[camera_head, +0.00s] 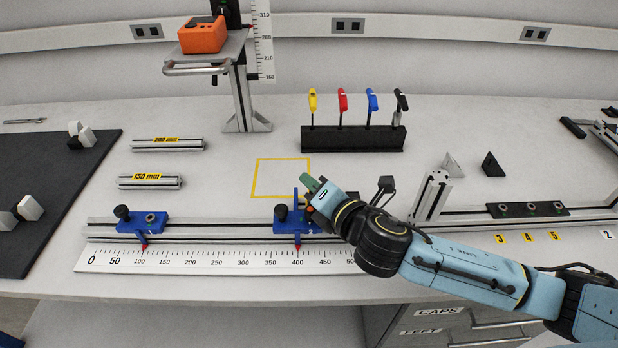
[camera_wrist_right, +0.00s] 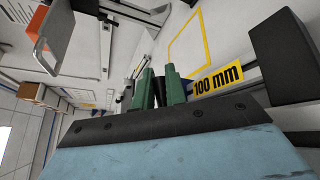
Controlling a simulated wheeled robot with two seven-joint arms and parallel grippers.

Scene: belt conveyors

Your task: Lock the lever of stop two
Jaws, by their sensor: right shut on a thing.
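Two blue stops sit on the long aluminium rail (camera_head: 200,229) above a ruler. The left stop (camera_head: 140,224) has a black knob and a red pointer near 100. The right stop (camera_head: 290,226) has a black knob, an upright blue piece and a red pointer near 400. Neither shows a readable number. My right gripper (camera_head: 312,185) is at the right side of the right stop, its green fingers shut on a dark piece, seen between them in the right wrist view (camera_wrist_right: 158,93). It seems to be that stop's lever; the gripper hides most of it. My left gripper is not in view.
Behind the rail are a yellow outlined square (camera_head: 283,197), a black rack (camera_head: 352,139) of coloured-handled tools, and two labelled profiles (camera_head: 150,182). An upright profile (camera_head: 432,196) stands right of my gripper. An orange device (camera_head: 202,35) rests on a raised stand.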

